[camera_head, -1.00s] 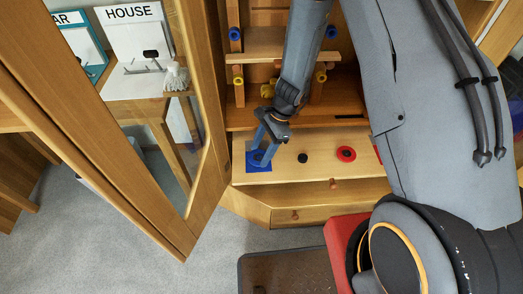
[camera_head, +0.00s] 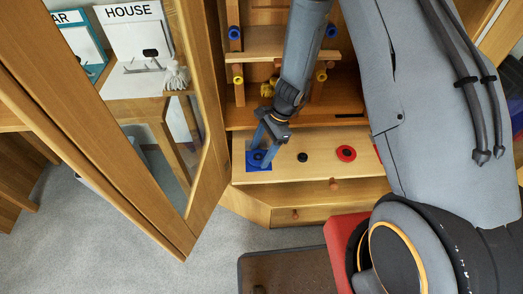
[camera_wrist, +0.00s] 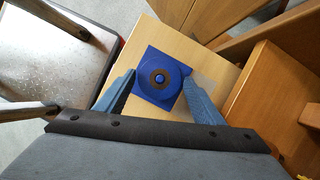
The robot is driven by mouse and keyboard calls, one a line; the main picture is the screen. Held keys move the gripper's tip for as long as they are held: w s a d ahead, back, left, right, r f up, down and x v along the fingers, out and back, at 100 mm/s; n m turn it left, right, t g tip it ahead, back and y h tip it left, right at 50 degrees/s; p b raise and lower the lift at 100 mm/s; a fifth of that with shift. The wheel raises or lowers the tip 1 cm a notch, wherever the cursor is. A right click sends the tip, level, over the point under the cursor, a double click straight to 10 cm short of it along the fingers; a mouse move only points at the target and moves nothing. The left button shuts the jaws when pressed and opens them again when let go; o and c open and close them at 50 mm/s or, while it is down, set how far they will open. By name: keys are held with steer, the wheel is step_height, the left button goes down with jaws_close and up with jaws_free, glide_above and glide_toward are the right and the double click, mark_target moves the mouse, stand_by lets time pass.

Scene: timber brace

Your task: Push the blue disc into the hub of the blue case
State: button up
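The blue case (camera_wrist: 152,54) is a flat blue square on the light wooden board, at the board's left end in the head view (camera_head: 250,165). The round blue disc (camera_wrist: 171,89) lies over the case, with a dark ring and a small blue hub (camera_wrist: 159,78) at its middle. I cannot tell whether the disc is fully seated. My gripper (camera_wrist: 159,77) is open, one finger to each side of the disc in the wrist view. In the head view my gripper (camera_head: 260,157) reaches down at the case and partly hides it. Finger contact is unclear.
On the same board (camera_head: 322,170) are a black round piece (camera_head: 302,157) and a red disc (camera_head: 346,153). A peg rack stands behind. An open glazed door (camera_head: 205,190) is close on the left. A dark-topped stool (camera_head: 285,272) stands in front.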

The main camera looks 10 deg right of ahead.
steer(key=shift+o, duration=1.3)
steer(key=v, duration=0.7)
steer(key=shift+r, duration=0.4)
steer(key=shift+d, duration=0.1)
steer(key=s+d+r+n+h, duration=0.1)
steer(key=s+d+r+n, duration=0.2)
steer(key=r, duration=0.4)
steer(key=s+d+r+n+t+h+p, duration=0.1)
steer(key=s+d+r+n+h, duration=0.1)
steer(key=s+d+r+n, duration=0.2)
steer(key=s+d+r+n+h, duration=0.1)
steer(key=s+d+r+n, duration=0.3)
steer(key=s+r+n, duration=0.3)
step_height(320, 180, up, 4)
steer(key=s, duration=0.2)
steer(key=shift+s+f+t+p, duration=0.2)
steer(key=shift+s+t+p, duration=0.1)
steer(key=shift+p, duration=0.1)
